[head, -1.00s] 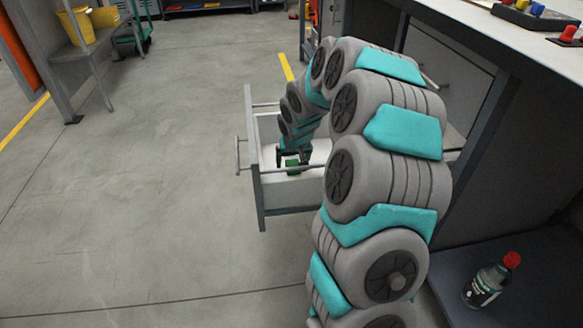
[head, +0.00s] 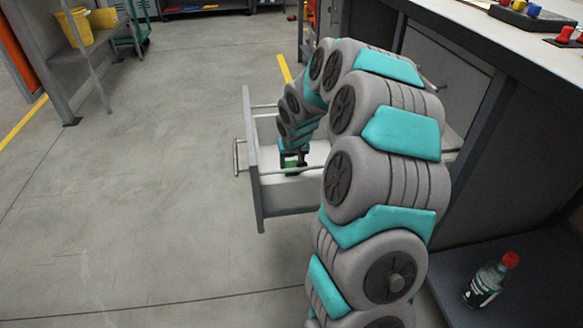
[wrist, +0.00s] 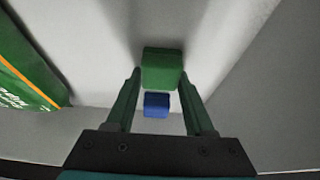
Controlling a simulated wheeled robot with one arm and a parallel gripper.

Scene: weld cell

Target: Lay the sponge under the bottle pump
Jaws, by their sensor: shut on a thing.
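My gripper (wrist: 160,82) is inside an open drawer (head: 257,185). It is shut on a green block (wrist: 162,66), which lies between its fingertips. This block may be the sponge, but its texture is too unclear to be sure. It also shows small and green below the gripper in the head view (head: 291,168). A smaller blue block (wrist: 157,106) shows between the fingers, nearer the palm in the picture. A clear bottle with a red top (head: 487,281) stands on a low dark shelf at the lower right. I cannot tell whether its top is a pump.
A green packet with an orange stripe (wrist: 28,72) lies left of the gripper in the wrist view. The drawer's walls and rails are close around the gripper. A workbench top (head: 480,38) is above right. The floor (head: 130,190) to the left is clear.

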